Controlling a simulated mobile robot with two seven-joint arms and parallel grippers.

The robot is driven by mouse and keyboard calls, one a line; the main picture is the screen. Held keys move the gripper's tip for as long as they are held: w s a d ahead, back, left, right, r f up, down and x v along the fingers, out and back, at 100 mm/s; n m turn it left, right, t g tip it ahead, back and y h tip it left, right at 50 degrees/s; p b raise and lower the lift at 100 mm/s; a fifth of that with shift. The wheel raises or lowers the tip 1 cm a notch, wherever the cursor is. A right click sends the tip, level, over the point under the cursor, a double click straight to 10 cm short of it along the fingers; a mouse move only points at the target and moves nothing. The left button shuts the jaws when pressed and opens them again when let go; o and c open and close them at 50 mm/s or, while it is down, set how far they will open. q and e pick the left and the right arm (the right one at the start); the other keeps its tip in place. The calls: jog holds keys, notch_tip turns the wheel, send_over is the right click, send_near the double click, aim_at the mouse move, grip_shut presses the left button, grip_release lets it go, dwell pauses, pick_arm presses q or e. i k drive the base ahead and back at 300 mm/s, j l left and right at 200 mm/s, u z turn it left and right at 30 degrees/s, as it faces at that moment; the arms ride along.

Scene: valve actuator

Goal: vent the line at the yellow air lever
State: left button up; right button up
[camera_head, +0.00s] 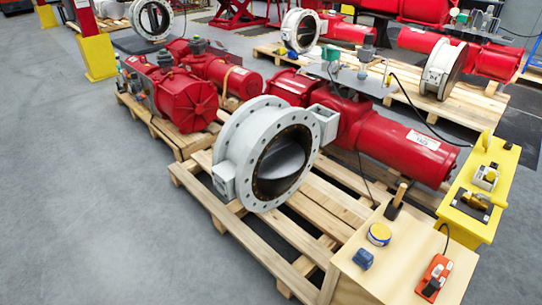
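A yellow stand (479,226) is at the right edge. On it are an upright yellow paddle-shaped piece (486,141), a small fitting with a yellow top (490,177), and a yellow part (474,200) on a dark plate. I cannot tell for sure which of these is the air lever, or its position. The red valve actuator (405,147) with its white round valve body (232,144) lies on a wooden pallet (258,233) left of the stand. Neither of my grippers is in view.
A light wooden box (390,275) in front holds a wood-handled tool (398,200), a blue-and-yellow roll (379,234), a blue item (363,259) and an orange-red device (434,277) with a black cord. More red actuators on pallets stand behind. Grey floor (80,200) is clear at left.

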aim_at(493, 201)
jog(key=l+z, duration=0.1)
jog(key=z, duration=1.8)
jog(key=l+z, duration=0.1)
jog(key=l, duration=0.25)
jog(key=i+l+z, duration=0.1)
jog(key=l, duration=0.25)
jog(key=i+l, duration=0.15)
jog(key=l, duration=0.2)
jog(key=i+l+z, duration=0.35)
jog(key=i+l, duration=0.45)
jog(key=i+u, duration=0.25)
jog(key=i, duration=0.2)
jog(key=i+l+u, duration=0.25)
jog(key=i, duration=0.2)
jog(key=i+l+u, duration=0.25)
jog(key=i, duration=0.2)
jog(key=i+u, duration=0.2)
jog(key=i, duration=3.05)
